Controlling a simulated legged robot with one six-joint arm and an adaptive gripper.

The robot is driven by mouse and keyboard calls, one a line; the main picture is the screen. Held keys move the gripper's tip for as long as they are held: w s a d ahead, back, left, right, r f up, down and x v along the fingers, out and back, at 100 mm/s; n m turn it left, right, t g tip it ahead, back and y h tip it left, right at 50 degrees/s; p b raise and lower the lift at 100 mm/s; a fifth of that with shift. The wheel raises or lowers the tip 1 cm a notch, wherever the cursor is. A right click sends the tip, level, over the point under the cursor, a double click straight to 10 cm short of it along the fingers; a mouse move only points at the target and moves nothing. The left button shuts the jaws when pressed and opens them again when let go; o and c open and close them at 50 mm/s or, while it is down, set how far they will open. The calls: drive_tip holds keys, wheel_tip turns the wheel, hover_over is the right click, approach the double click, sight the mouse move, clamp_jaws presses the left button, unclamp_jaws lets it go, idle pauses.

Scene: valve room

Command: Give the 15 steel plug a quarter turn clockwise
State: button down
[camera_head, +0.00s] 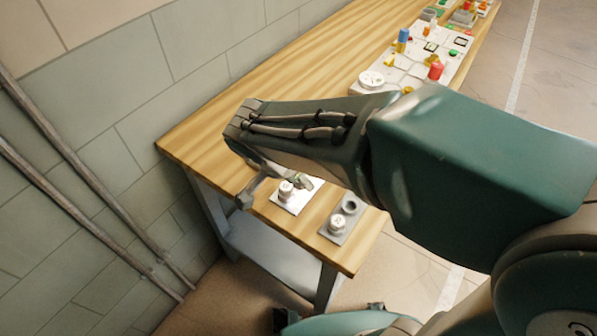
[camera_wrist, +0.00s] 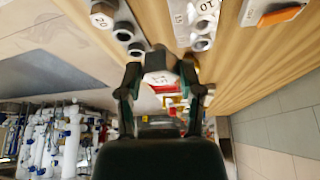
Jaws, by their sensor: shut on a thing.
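The steel plug (camera_wrist: 160,60) is a hexagonal cap marked 15. In the wrist view it sits between the two fingers of my gripper (camera_wrist: 160,78), which is shut on it. I cannot tell whether the plug is seated in anything below it. In the head view my gripper (camera_head: 272,190) is low over the near end of the wooden bench, beside a white plate (camera_head: 305,190) with a steel fitting (camera_head: 287,190). My gripper and arm partly hide that plate, and I cannot make out the 15 plug there.
A grey plate (camera_head: 330,232) with a plug (camera_head: 338,224) stands close by; the wrist view shows a plug marked 20 (camera_wrist: 102,18). Another plug is marked 10 (camera_wrist: 206,8). A board with coloured parts (camera_head: 410,68) lies farther along the bench (camera_head: 200,125). Wall pipes (camera_head: 90,185) run at left.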

drive_tip(key=shift+w+d+f, duration=0.1)
drive_tip(key=shift+w+f, duration=0.95)
drive_tip(key=shift+w, duration=0.35)
drive_tip(key=shift+w+f, duration=1.05)
drive_tip(key=shift+w, duration=0.4)
drive_tip(key=shift+w+d+f, duration=0.1)
drive_tip(key=shift+w+f, duration=0.95)
drive_tip(key=shift+w, duration=0.35)
idle(0.3)
drive_tip(key=n+y, duration=0.1)
drive_tip(key=n, duration=0.1)
drive_tip(key=n+t, duration=0.1)
drive_tip(key=n, duration=0.2)
drive_tip(key=shift+y, duration=0.4)
drive_tip(key=shift+n+t+y, duration=0.3)
drive_tip(key=shift+n+y, duration=0.4)
drive_tip(key=shift+n, duration=1.3)
drive_tip(key=shift+w+d+f, duration=0.15)
drive_tip(key=shift+w+f, duration=0.15)
drive_tip(key=shift+f, duration=0.15)
drive_tip(key=shift+f, duration=0.7)
